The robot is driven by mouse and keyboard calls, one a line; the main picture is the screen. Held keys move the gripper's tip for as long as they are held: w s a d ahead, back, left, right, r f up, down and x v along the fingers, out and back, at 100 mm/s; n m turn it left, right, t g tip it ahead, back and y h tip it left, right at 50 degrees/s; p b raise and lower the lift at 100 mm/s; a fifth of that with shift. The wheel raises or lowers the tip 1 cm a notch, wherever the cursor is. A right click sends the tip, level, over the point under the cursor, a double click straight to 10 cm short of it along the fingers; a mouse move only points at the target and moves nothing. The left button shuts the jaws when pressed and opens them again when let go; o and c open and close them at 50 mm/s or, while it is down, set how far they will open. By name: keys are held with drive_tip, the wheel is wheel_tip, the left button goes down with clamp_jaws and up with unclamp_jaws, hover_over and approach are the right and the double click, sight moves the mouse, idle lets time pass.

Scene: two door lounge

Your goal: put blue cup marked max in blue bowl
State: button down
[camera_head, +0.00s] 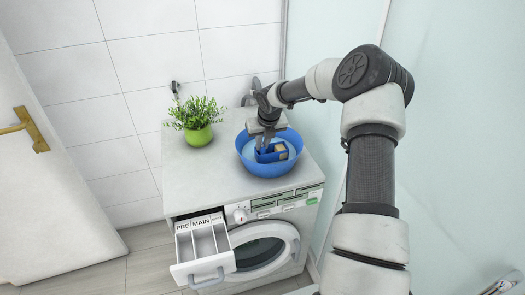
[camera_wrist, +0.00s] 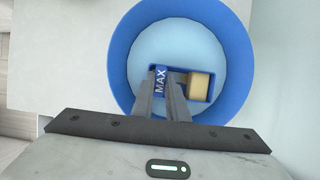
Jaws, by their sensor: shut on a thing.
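The blue cup marked MAX (camera_wrist: 159,82) is a small blue box-like cup. It shows within the rim of the round blue bowl (camera_wrist: 120,62) in the wrist view. In the head view the cup (camera_head: 266,157) sits low inside the blue bowl (camera_head: 264,170), which stands on the washing machine. My gripper (camera_wrist: 164,76) reaches down into the bowl and is shut on the cup's lettered end. My gripper (camera_head: 262,146) partly hides the cup in the head view. I cannot tell whether the cup touches the bowl's bottom.
A tan block (camera_wrist: 199,87) shows at the cup's other end. A green potted plant (camera_head: 198,120) stands left of the bowl on the washing machine top (camera_head: 190,180). The machine's detergent drawer (camera_head: 203,247) is pulled out at the front. A tap (camera_head: 250,90) is behind.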

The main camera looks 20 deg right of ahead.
drive_tip(key=shift+f, duration=1.55)
drive_tip(key=shift+f, duration=0.1)
drive_tip(key=c, duration=1.7)
unclamp_jaws()
drive_tip(key=shift+c, duration=0.2)
drive_tip(key=shift+s+r, duration=0.1)
drive_tip(key=shift+r, duration=0.45)
drive_tip(key=v, duration=1.1)
